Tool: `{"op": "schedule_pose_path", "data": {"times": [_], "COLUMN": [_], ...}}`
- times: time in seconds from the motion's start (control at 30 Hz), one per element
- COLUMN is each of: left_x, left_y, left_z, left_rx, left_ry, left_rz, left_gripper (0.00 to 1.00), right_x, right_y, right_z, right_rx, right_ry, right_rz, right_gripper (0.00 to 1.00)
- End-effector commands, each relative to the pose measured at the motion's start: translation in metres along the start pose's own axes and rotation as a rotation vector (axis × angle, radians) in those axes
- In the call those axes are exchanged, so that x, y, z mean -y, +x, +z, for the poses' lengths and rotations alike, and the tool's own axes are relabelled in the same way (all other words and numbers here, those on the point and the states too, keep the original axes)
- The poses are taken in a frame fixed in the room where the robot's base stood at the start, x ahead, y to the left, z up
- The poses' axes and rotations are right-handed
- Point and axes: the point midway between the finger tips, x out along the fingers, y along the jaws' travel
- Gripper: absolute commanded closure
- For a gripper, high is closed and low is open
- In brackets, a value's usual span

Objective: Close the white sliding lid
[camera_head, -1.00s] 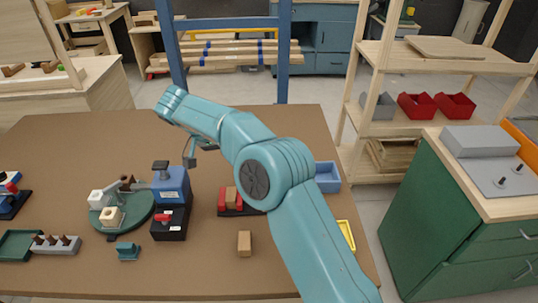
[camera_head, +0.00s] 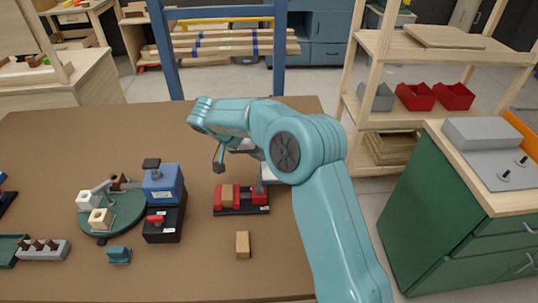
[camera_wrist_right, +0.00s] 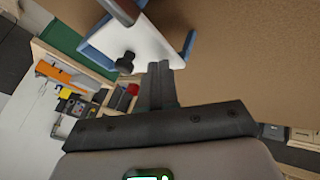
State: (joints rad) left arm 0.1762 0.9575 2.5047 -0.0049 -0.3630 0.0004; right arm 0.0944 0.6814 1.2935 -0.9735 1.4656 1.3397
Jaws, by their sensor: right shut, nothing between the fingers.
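The white lid (camera_wrist_right: 150,42) shows in the right wrist view, with a black knob (camera_wrist_right: 125,62) on it and blue box walls (camera_wrist_right: 188,45) along its sides. In the head view only a pale sliver of the lid (camera_head: 267,173) shows below my arm; the arm hides the blue box there. My right gripper (camera_wrist_right: 160,66) is shut and empty, its fingertips close beside the lid near the knob; I cannot tell whether they touch it. My left gripper is not in view.
A loose wooden block (camera_head: 242,244) lies in front. A blue and black device (camera_head: 164,186) and a green turntable (camera_head: 112,222) stand further left. The table's right front is clear.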

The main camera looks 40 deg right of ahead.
Motion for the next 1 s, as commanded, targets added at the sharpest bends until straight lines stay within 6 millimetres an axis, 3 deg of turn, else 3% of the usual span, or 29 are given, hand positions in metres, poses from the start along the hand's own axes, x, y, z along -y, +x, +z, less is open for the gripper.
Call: {"op": "schedule_pose_path", "data": {"times": [0.2,0.67,0.77,1.0], "left_x": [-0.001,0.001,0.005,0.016], "left_y": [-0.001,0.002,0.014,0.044], "left_z": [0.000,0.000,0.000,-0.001], "left_rx": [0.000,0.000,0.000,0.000], "left_ry": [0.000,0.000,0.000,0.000], "left_rz": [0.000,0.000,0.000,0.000], "left_gripper": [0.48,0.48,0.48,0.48], "right_x": [-0.021,-0.025,-0.035,-0.084], "right_y": [0.010,0.015,0.027,0.063], "right_z": [-0.002,-0.003,-0.007,-0.023], "right_rx": [0.001,0.001,0.000,0.001], "right_ry": [0.002,0.002,0.006,0.007], "right_rz": [0.000,0.000,-0.001,0.000], "right_gripper": [1.00,1.00,1.00,1.00]}}
